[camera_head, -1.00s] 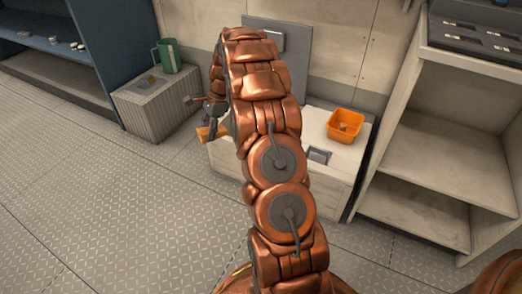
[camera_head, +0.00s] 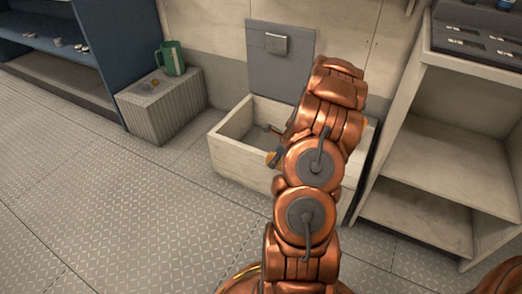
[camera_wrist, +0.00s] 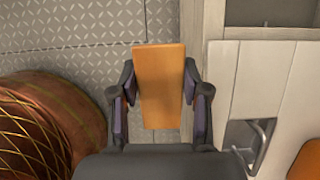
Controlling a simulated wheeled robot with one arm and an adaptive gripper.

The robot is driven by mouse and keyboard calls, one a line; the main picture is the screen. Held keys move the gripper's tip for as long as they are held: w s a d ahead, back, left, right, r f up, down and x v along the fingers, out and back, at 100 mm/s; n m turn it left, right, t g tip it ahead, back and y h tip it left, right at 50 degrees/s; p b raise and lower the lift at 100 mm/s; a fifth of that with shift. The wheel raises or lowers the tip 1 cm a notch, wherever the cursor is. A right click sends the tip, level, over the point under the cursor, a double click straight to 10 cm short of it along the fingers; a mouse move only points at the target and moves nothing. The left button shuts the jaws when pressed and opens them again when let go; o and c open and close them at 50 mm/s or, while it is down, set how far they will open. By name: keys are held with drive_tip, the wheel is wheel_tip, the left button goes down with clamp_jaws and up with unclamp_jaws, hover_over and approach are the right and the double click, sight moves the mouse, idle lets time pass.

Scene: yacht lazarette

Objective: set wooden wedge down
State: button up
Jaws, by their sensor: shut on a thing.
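My gripper (camera_wrist: 160,82) is shut on the wooden wedge (camera_wrist: 160,98), an orange-brown flat block held between its two dark fingers. In the wrist view the wedge shows over the seam between the metal floor and the pale wooden locker (camera_wrist: 221,95). I cannot tell how high the wedge is above the locker.
The pale locker (camera_head: 228,160) has an open compartment at left and a raised grey lid (camera_head: 282,65) behind. An orange bin (camera_wrist: 306,162) sits at right. A ribbed block (camera_head: 165,112) carries a green mug (camera_head: 172,58). Shelves (camera_head: 440,150) stand right. The left floor is clear.

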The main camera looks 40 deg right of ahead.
drive_tip(key=b, duration=0.4)
approach(257, 151)
drive_tip(key=shift+w+a+f, duration=0.15)
drive_tip(key=shift+a+f, duration=0.05)
drive_tip(key=shift+f, duration=0.35)
drive_tip(key=shift+w+a+f, duration=0.2)
drive_tip(key=shift+f, duration=0.35)
drive_tip(key=shift+w+d, duration=0.15)
drive_tip(key=shift+w, duration=0.55)
drive_tip(key=shift+w+d+f, duration=0.1)
drive_tip(key=shift+w+f, duration=0.05)
drive_tip(key=shift+f, duration=0.1)
wheel_tip(257, 151, down, 3)
drive_tip(key=shift+f+b, duration=0.1)
drive_tip(key=shift+b, duration=1.15)
drive_tip(key=shift+p, duration=0.35)
drive_tip(key=o, duration=1.2)
